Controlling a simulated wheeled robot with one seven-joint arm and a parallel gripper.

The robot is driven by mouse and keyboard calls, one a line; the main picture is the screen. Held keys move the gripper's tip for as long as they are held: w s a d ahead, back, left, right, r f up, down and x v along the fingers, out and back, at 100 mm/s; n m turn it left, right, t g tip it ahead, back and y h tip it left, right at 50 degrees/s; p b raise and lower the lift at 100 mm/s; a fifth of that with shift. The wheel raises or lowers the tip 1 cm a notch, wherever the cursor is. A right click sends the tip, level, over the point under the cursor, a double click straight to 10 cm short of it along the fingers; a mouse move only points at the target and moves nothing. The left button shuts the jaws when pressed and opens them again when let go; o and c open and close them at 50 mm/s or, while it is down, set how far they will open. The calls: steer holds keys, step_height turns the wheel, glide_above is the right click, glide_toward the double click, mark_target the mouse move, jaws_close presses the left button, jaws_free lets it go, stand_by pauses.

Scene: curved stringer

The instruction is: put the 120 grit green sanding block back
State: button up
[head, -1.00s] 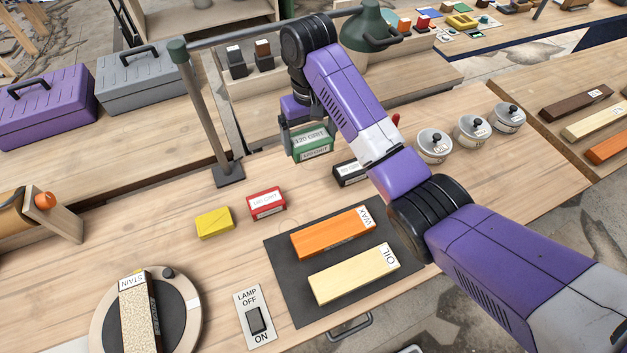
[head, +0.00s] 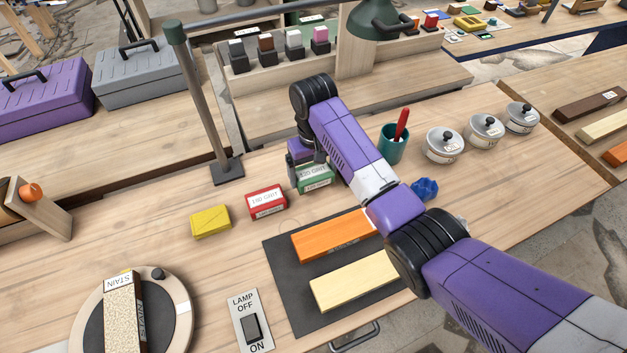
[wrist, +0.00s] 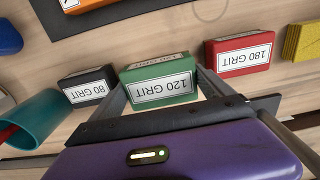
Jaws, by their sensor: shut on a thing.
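The green 120 grit sanding block (head: 316,180) is between the jaws of my gripper (head: 312,170), which is shut on it. It is upright, at or just above the bench top; I cannot tell if it touches. In the wrist view the green block (wrist: 160,90) sits between the two fingers (wrist: 162,86), label facing the camera. The red 180 grit block (head: 267,202) stands to its left in the head view. The black 80 grit block (wrist: 90,86) is on its other side in the wrist view, hidden behind my arm in the head view.
A yellow block (head: 210,221) lies left of the red one. A teal cup (head: 393,145) with a red-handled tool stands behind, near the black block. A dark mat (head: 285,290) with orange and pale bars lies in front. A lamp post (head: 200,100) stands at left.

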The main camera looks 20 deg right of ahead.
mark_target(314, 182)
steer(key=shift+f, duration=1.95)
steer(key=shift+f, duration=0.15)
steer(key=o, duration=1)
steer(key=shift+o, duration=0.2)
step_height(314, 182, up, 12)
steer(key=shift+r, duration=0.2)
